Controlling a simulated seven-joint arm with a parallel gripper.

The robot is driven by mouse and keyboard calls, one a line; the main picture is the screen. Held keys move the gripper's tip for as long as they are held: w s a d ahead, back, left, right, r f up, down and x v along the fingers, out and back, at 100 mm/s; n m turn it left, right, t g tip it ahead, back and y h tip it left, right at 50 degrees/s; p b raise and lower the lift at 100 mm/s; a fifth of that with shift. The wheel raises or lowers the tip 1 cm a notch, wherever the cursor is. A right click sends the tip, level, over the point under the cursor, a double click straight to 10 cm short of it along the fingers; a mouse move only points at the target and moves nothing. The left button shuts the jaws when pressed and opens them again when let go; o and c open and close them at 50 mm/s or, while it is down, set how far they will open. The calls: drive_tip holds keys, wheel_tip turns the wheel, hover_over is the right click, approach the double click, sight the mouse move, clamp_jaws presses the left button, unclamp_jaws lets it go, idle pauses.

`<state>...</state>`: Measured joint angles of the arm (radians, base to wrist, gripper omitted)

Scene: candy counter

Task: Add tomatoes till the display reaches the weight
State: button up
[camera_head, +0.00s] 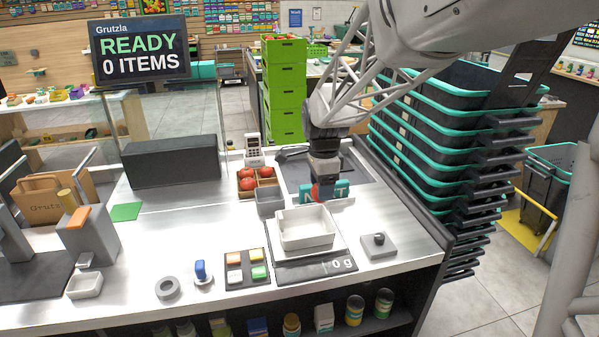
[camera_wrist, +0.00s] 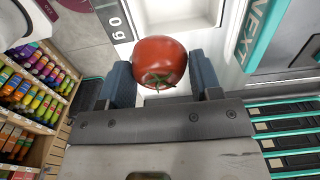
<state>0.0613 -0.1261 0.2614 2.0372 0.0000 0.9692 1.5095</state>
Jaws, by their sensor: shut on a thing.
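In the wrist view, my gripper (camera_wrist: 162,80) is shut on a red tomato (camera_wrist: 160,60) with a green stem, one finger on each side. In the head view, my gripper (camera_head: 322,190) is above the counter, just behind the white weighing tray (camera_head: 306,240); only a bit of red shows at it. The tray looks empty. The scale display (camera_head: 338,265) in front of it reads 0 g. More tomatoes (camera_head: 247,183) sit in a divided box (camera_head: 259,190) left of my gripper.
A grey bin (camera_head: 270,203) stands between box and tray. A teal NEXT sign (camera_head: 340,189) is behind my gripper. A grey block with a dark knob (camera_head: 379,243) is right of the tray. Coloured buttons (camera_head: 246,267) lie left. Stacked baskets (camera_head: 440,140) rise at right.

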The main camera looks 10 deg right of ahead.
drive_tip(key=shift+f, duration=0.1)
drive_tip(key=shift+f, duration=4.75)
drive_tip(key=shift+f, duration=0.7)
drive_tip(key=o, duration=0.9)
drive_tip(key=shift+o, duration=0.2)
drive_tip(key=shift+r, duration=3)
